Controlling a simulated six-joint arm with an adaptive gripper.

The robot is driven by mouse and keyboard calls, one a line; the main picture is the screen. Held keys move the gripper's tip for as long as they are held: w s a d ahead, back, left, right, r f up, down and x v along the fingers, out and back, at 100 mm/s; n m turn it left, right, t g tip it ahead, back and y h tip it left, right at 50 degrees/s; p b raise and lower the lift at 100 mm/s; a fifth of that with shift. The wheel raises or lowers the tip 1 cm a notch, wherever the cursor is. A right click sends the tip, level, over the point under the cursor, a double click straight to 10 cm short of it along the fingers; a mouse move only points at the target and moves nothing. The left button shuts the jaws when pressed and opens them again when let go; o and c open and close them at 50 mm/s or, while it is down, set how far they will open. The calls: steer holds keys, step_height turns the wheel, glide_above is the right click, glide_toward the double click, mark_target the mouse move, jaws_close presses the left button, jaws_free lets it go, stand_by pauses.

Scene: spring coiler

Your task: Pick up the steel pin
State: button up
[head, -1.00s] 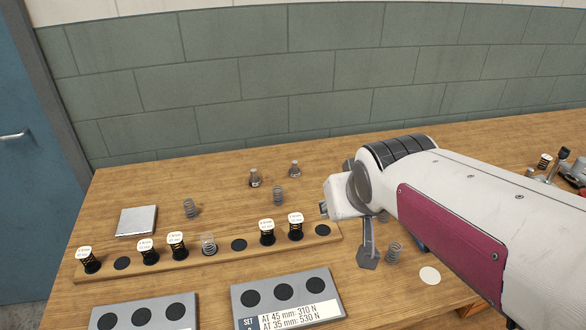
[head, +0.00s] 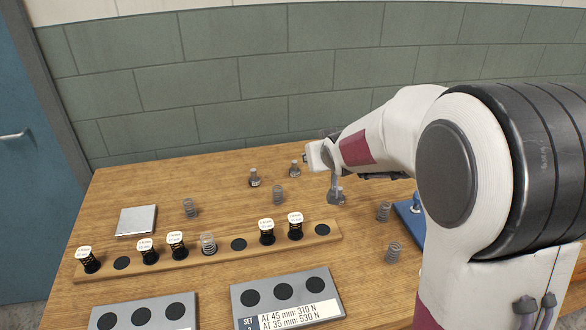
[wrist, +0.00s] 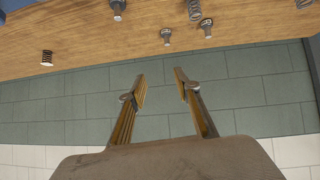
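Three small steel pin-like pieces with wider bases stand on the bench: one at back left (head: 254,178), one at back right (head: 294,168), and one partly behind my gripper's finger (head: 341,197). I cannot tell which of them is the steel pin. In the wrist view they show near the top, at right (wrist: 206,27), middle (wrist: 166,36) and left (wrist: 118,7). My gripper (wrist: 160,76) is open, with nothing between its fingers and the wall behind them. In the head view my gripper (head: 331,185) is over the back of the bench, right of the two back pieces.
Loose coil springs stand nearby, one (head: 278,195) in front of the back pieces. A wooden rack (head: 200,256) with capped springs lies in front. A blue tray (head: 407,223) is at right, partly behind my arm. The wall (head: 300,90) closes the back.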

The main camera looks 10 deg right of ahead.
steer(key=w+f+t+y, duration=0.1)
steer(key=w+f, duration=0.6)
steer(key=w, duration=0.2)
steer(key=n+t+y, duration=0.1)
steer(key=t, duration=0.1)
glide_toward(296, 166)
steer(key=x, duration=0.3)
steer(key=shift+w, duration=0.1)
steer(key=shift+r, duration=0.1)
steer(key=shift+w, duration=0.15)
steer(key=shift+x, duration=1.2)
steer(key=shift+a, duration=0.1)
steer(key=shift+f+x, duration=0.2)
steer(key=shift+x, duration=2.35)
jaws_close()
